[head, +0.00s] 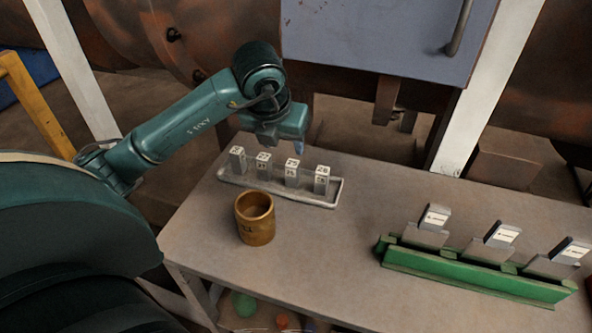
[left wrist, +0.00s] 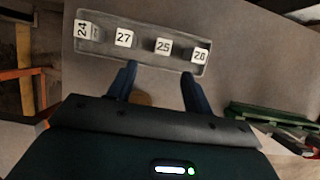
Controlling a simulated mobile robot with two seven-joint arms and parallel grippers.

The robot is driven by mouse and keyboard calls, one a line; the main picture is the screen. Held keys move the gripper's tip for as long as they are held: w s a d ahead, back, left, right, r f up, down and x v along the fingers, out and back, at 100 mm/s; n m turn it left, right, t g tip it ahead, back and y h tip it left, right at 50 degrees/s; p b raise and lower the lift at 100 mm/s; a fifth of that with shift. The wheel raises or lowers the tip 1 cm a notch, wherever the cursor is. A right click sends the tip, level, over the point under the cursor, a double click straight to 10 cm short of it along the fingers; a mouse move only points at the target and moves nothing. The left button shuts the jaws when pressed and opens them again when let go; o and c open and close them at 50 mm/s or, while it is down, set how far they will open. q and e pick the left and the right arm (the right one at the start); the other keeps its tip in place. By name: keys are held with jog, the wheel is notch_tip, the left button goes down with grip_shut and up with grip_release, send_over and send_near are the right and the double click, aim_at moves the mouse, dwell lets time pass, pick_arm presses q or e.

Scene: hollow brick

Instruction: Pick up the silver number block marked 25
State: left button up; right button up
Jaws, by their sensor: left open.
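The silver block marked 25 (head: 291,178) stands upright in a shallow clear tray (head: 232,181), third from the left in a row. In the left wrist view the 25 block (left wrist: 163,47) stands between the blocks marked 27 (left wrist: 124,38) and 26 (left wrist: 200,55). The block marked 24 (left wrist: 82,30) is at the left end. My left gripper (head: 285,144) is open and empty, above and behind the row. In the left wrist view its two blue fingers (left wrist: 158,75) are apart, with the 25 block beyond the gap between them. My right gripper is not in view.
A brown cup (head: 255,228) stands on the table (head: 330,265) in front of the tray. A green rack (head: 470,273) holding grey labelled pieces is at the right. The table between cup and rack is clear. A grey cabinet (head: 385,35) hangs behind.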

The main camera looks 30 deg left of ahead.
aim_at(292, 164)
pick_arm(q)
jog(key=x, duration=0.3)
jog(key=p+x, duration=0.1)
jog(key=x, duration=0.6)
jog(key=shift+w+d, duration=0.15)
jog(key=shift+d, duration=0.1)
jog(key=shift+c, duration=0.5)
jog(key=shift+r, duration=0.1)
jog(key=c, duration=1)
